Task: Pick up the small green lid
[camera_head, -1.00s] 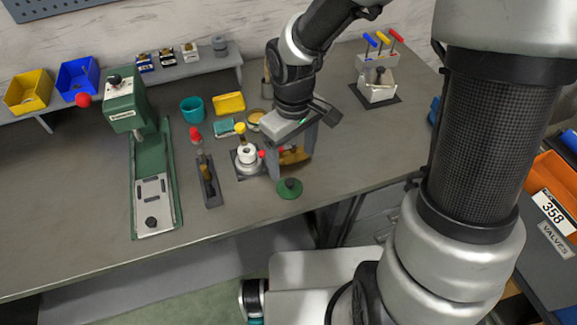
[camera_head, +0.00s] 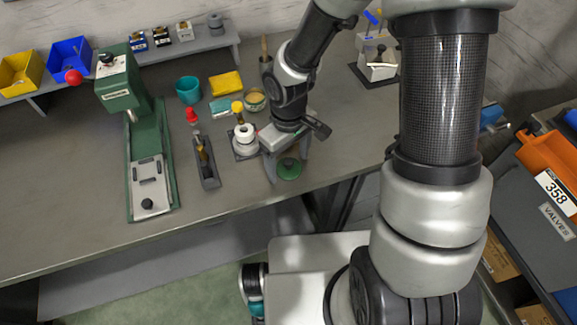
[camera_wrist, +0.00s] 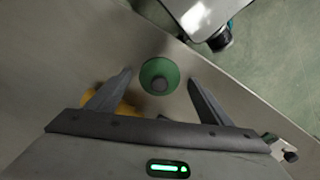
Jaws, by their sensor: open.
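The small green lid (camera_head: 289,169) is a round green disc with a dark knob in its middle. It lies on the grey bench (camera_head: 90,215) near the front edge. In the wrist view the lid (camera_wrist: 159,77) appears between and just beyond my fingertips, with bench visible around it. My gripper (camera_head: 287,178) points down over the lid, its fingers apart on either side of it. The open fingers also show in the wrist view (camera_wrist: 160,78), with nothing held. I cannot tell the exact height above the lid.
A dark narrow holder (camera_head: 207,168) and a green press (camera_head: 150,165) stand further left. The bench's front edge runs just in front of the lid. A blurred yellow-brown thing (camera_wrist: 112,103) lies behind one finger.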

